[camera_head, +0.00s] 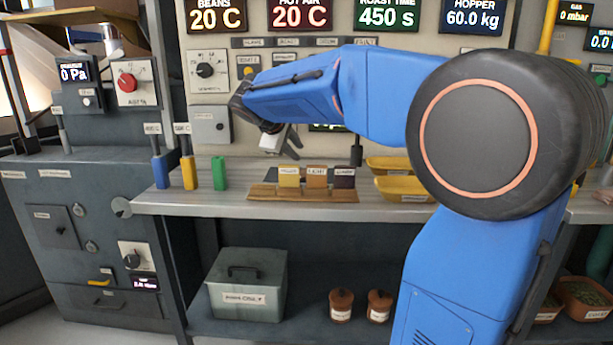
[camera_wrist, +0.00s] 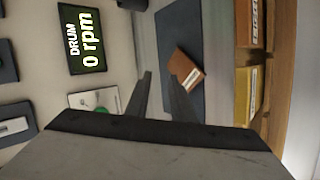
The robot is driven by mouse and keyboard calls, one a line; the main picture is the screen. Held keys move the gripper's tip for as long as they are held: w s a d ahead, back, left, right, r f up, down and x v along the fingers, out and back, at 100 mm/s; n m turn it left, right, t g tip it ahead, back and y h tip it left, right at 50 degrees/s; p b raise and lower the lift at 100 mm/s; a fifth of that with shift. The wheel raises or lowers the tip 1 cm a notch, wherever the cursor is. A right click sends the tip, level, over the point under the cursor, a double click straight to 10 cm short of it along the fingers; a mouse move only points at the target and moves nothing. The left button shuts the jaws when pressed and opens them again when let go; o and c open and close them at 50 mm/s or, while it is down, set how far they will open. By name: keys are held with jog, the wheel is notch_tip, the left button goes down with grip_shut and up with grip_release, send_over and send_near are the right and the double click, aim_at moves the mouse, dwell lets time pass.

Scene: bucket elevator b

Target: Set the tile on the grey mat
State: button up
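In the wrist view a brown tile (camera_wrist: 186,71) with a white label lies askew on the grey-blue mat (camera_wrist: 178,30), near its side edge. My gripper (camera_wrist: 160,76) has its two fingers apart with nothing seen between them. The tile shows beside the right finger, which covers a little of it; I cannot tell whether they touch. In the head view my gripper (camera_head: 282,141) hangs above the worktop, behind the tile rack. The mat and this tile cannot be made out there.
Blue, yellow and green blocks (camera_head: 219,173) stand to the left. Yellow trays (camera_head: 404,189) are at the right. A control panel rises behind.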

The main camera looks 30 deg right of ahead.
notch_tip(320, 180, up, 8)
jog(key=s+a, duration=0.1)
jog(key=a, duration=0.1)
jog(key=shift+s, duration=0.15)
dwell(0.4)
